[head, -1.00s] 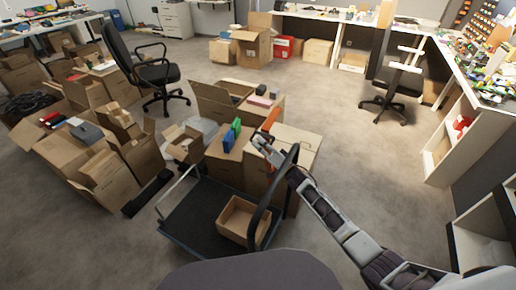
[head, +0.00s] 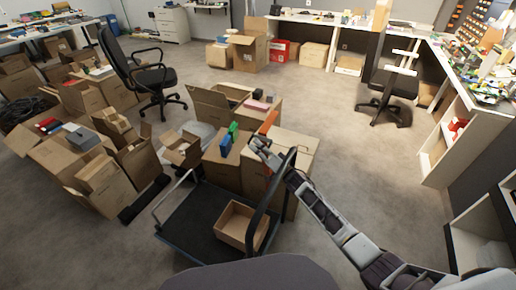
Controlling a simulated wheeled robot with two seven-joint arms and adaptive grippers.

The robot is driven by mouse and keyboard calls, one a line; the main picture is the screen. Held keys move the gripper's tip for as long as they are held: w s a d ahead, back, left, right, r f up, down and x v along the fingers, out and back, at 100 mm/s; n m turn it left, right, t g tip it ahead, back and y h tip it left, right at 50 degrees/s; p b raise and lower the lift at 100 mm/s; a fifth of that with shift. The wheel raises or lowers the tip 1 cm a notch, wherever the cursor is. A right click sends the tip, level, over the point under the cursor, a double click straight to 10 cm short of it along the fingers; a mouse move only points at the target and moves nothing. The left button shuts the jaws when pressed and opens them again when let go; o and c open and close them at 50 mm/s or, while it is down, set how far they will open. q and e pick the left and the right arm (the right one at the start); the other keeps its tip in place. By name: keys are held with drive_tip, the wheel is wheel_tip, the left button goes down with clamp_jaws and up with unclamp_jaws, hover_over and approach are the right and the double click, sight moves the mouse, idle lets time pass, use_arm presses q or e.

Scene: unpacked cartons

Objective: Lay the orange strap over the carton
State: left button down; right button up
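The orange strap (head: 268,122) is a short, bright band at the left part of the top of a closed brown carton (head: 294,144). My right gripper (head: 257,143) is over the left side of this carton, just in front of the strap's near end. The gripper and strap meet in the picture, but I cannot tell whether the fingers hold it. The fingers are too small to show their opening. My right forearm hides part of the carton's front. My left gripper is not in view.
A dark platform cart (head: 190,226) with an open small box (head: 231,225) stands in front of the carton. A blue and a green item (head: 227,142) stand on the carton to the left. Free floor (head: 365,180) lies to the right.

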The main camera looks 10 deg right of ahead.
drive_tip(key=v, duration=1.2)
idle(0.3)
